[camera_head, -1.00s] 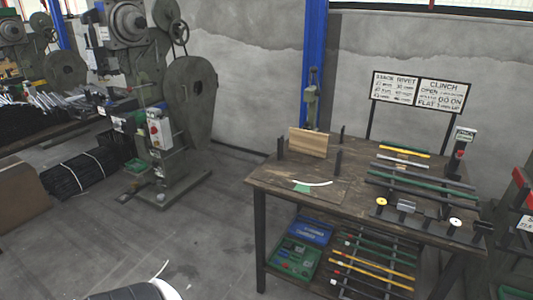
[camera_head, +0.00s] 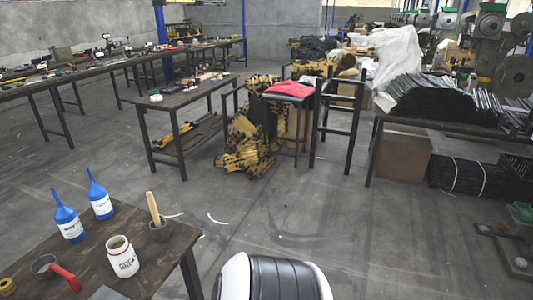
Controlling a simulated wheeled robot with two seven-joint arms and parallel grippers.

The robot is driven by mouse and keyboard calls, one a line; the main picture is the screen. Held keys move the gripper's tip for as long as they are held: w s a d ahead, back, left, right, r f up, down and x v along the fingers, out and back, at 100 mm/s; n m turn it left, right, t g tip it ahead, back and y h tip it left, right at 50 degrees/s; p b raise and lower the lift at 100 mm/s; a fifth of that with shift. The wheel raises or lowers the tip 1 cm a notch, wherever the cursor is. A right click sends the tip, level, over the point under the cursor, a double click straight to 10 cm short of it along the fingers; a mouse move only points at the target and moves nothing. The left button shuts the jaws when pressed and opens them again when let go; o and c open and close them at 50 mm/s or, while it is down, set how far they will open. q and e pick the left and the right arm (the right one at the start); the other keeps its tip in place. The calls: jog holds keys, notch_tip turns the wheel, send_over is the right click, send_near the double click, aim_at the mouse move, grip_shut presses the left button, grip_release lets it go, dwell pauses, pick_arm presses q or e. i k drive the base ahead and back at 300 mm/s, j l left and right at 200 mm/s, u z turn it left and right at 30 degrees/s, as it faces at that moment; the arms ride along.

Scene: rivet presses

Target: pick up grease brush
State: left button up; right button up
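A white jar lettered GREASE (camera_head: 122,257) stands to the left of the cup and nearer to me. Neither of my grippers is in view.
Two blue-capped bottles (camera_head: 68,222) (camera_head: 99,194) stand behind the jar. Open floor (camera_head: 280,215) lies right of the table. A farther table (camera_head: 190,95) and a red-topped stool (camera_head: 290,90) stand beyond.

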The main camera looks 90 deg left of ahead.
aim_at(152, 205)
jog(key=u, duration=3.65)
